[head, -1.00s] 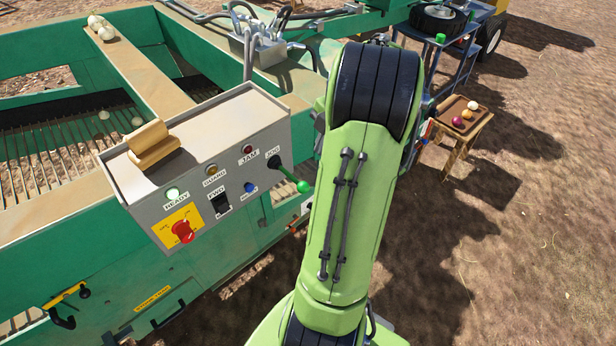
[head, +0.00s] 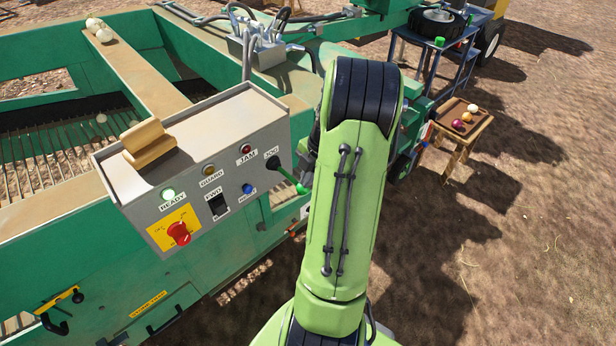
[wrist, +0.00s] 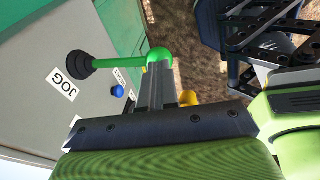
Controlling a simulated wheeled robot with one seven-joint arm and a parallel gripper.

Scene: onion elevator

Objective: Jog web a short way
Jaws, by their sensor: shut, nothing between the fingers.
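The jog lever (head: 287,175) sticks out from the right end of the grey control box, beside the JOG label. It is a green rod with a black boot at its base. In the wrist view, the lever (wrist: 118,62) points right from its boot and ends in a green ball (wrist: 160,55). My gripper (wrist: 157,82) is shut and empty, with its grey fingertips right at the ball. I cannot tell whether they touch it.
The control box (head: 205,140) also carries a red stop knob (head: 179,233), a black FWD switch (head: 218,206) and a blue button (head: 248,188). The green machine frame (head: 110,290) lies below and left. A wooden stand (head: 478,122) with onions and bare ground are at right.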

